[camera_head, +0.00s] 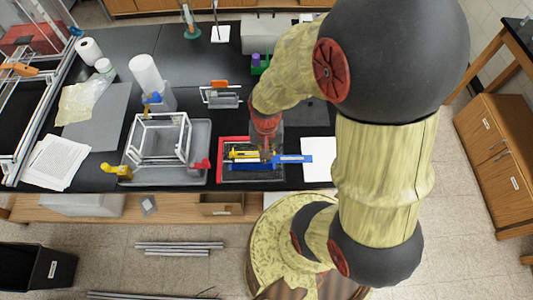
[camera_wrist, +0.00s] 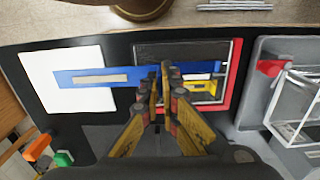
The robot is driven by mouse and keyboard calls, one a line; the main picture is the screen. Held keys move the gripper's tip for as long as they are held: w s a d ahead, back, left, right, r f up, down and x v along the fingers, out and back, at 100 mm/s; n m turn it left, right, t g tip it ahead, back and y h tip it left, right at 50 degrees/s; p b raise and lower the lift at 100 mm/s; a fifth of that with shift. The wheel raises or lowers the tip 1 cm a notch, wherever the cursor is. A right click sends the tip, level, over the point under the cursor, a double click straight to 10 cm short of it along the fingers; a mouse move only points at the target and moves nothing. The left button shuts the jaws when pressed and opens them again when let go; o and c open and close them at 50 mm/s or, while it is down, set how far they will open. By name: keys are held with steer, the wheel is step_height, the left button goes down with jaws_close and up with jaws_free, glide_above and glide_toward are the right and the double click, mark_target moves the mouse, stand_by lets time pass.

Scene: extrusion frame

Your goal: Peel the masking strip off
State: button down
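A long blue strip (camera_wrist: 75,77) lies across the right edge of a red-rimmed dark tray (camera_wrist: 240,72) and over a white sheet (camera_wrist: 70,100). It carries a narrow beige band (camera_wrist: 100,78). The blue strip also shows in the head view (camera_head: 295,159). My gripper (camera_wrist: 160,74) is at the blue strip, over the tray's side nearest the sheet. Its fingertips are close together. They hide part of the strip, and I cannot tell whether they pinch it. A yellow piece (camera_wrist: 200,88) lies in the tray beside the strip, partly hidden by a finger.
A white wire frame (camera_head: 160,138) stands in a grey tray (camera_head: 197,140) left of the red-rimmed tray, with yellow and red clamps (camera_head: 200,166) at its corners. A small rack (camera_head: 222,96) stands behind. Bare black bench top (camera_head: 200,60) shows at the back.

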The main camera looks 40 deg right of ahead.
steer(key=shift+r, duration=0.15)
steer(key=shift+r+p, duration=3.25)
steer(key=shift+r, duration=0.65)
